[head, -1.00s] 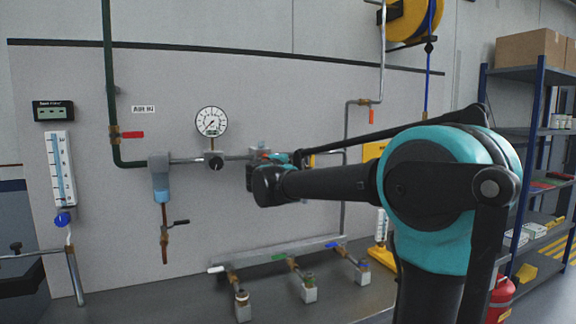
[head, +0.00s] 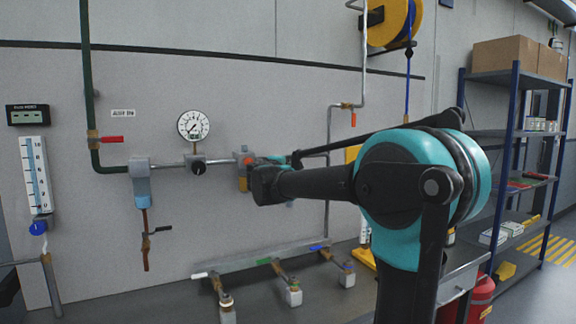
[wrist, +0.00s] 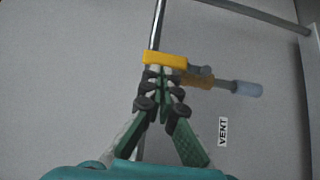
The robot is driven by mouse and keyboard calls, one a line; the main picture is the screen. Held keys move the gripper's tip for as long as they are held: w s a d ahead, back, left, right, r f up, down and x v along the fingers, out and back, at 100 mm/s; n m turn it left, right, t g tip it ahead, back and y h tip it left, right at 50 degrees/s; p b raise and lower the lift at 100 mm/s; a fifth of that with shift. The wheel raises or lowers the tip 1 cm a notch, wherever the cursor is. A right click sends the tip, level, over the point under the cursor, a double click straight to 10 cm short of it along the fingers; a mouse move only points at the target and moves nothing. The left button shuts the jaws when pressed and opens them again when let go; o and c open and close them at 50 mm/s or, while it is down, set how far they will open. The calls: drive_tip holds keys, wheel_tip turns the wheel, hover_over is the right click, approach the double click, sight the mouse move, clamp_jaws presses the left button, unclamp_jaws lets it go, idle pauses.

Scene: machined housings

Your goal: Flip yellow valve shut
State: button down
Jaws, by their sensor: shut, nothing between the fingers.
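The yellow valve handle (wrist: 165,60) shows in the wrist view as a short bar lying across the line of a steel pipe (wrist: 157,22). A brass fitting (wrist: 208,82) with a pale cylindrical end (wrist: 249,89) sticks out to its right. My gripper (wrist: 162,76) is shut and empty, its fingertips right at the handle's near edge. I cannot tell whether they touch it. In the head view a small yellow patch (head: 243,184) shows just left of my gripper (head: 262,186); the wrist and arm hide most of the valve there.
A gauge (head: 194,125) and a red-handled valve (head: 112,140) are on the wall panel to the left. A shelf rack (head: 510,150) and a red extinguisher (head: 480,297) stand at right.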

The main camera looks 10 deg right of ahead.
drive_tip(key=shift+w+d+r+m+g, duration=0.15)
drive_tip(key=shift+d+r+m+g, duration=0.05)
drive_tip(key=shift+d+m+g, duration=0.25)
drive_tip(key=w+d+f+m+g+y, duration=0.3)
drive_tip(key=d+m+g+y, duration=0.3)
drive_tip(key=y, duration=0.4)
drive_tip(key=d+m, duration=0.1)
drive_tip(key=d, duration=0.1)
drive_tip(key=shift+d, duration=0.4)
idle(0.5)
drive_tip(key=shift+f+m, duration=0.1)
drive_tip(key=shift+m, duration=0.15)
idle(0.4)
